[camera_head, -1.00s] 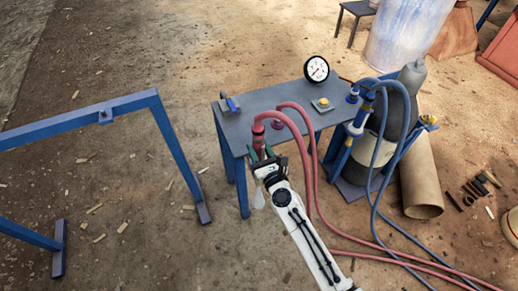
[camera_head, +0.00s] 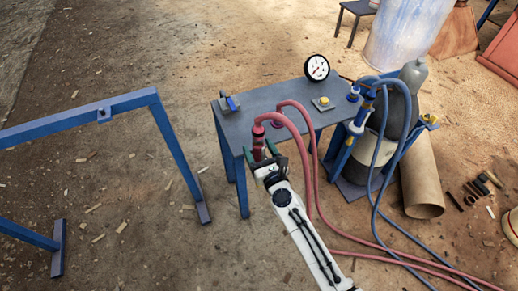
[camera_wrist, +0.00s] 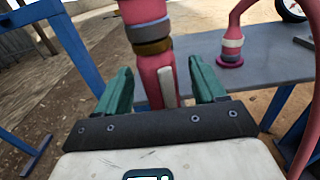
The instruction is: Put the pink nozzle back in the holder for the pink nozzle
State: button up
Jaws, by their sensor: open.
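The pink nozzle (camera_head: 258,143) stands roughly upright at the front edge of the grey table in the head view, with a pink hose at its top. In the wrist view the nozzle (camera_wrist: 150,14) has grey and brown bands and a pale strip on its lower part. My gripper (camera_head: 262,153) is open, with its green fingers on either side of the nozzle's lower part. The wrist view shows gaps between the fingers and the nozzle. I cannot make out a holder under the nozzle, or whether it is seated in one.
A pink fitting (camera_wrist: 231,48) with a hose stands on the table (camera_head: 240,127) to the right. A gauge (camera_head: 316,68), a yellow button (camera_head: 324,101) and a blue nozzle (camera_head: 361,108) are farther right. A blue frame (camera_head: 80,120) stands left, with open ground between.

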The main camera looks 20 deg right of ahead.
jog(key=shift+s+f, duration=0.1)
jog(key=shift+s, duration=0.05)
jog(key=s, duration=1)
jog(key=shift+s, duration=0.25)
jog(key=s+a+r+n+g+y+p, duration=0.1)
jog(key=s+a+n+g+y+p, duration=0.25)
jog(key=n, duration=0.85)
jog(key=s+a+r+n+g+y+p, duration=0.1)
jog(key=s+r+n+g+y, duration=0.15)
jog(key=s+n+g, duration=0.65)
jog(key=s+d+r+n+g+h+p, duration=0.3)
jog(key=s+d+n+h, duration=0.3)
jog(key=s+d+n, duration=0.6)
jog(key=s+n+g, duration=0.1)
jog(key=s+n, duration=0.1)
jog(key=shift+s+d+n+p, duration=0.2)
jog(key=shift+s+n+p, duration=0.1)
jog(key=shift+p, duration=0.05)
jog(key=shift+g, duration=0.25)
jog(key=shift+c, duration=0.2)
